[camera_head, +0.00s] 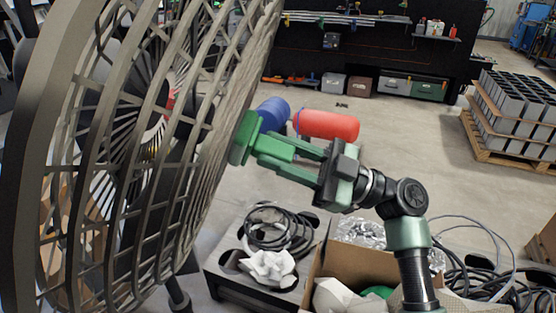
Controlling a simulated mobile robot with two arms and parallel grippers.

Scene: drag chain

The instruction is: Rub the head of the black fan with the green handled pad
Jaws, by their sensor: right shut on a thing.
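The head of the black fan (190,115) fills the left of the head view, its round grille seen at a steep angle. My right gripper (285,155) is shut on the green handled pad (242,138). The pad stands upright, its flat side facing the right side of the fan grille. It looks to be at or very near the grille; I cannot tell for sure whether it touches. The handle is partly hidden between the fingers. My left gripper is not in view.
Below the right arm, a grey cart (255,284) holds coiled black cable (280,230) and crumpled white material. A cardboard box (345,265) stands beside it. Red (327,125) and blue (273,112) cylinders are behind the gripper. A loaded pallet (510,150) is at far right. Open floor lies between.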

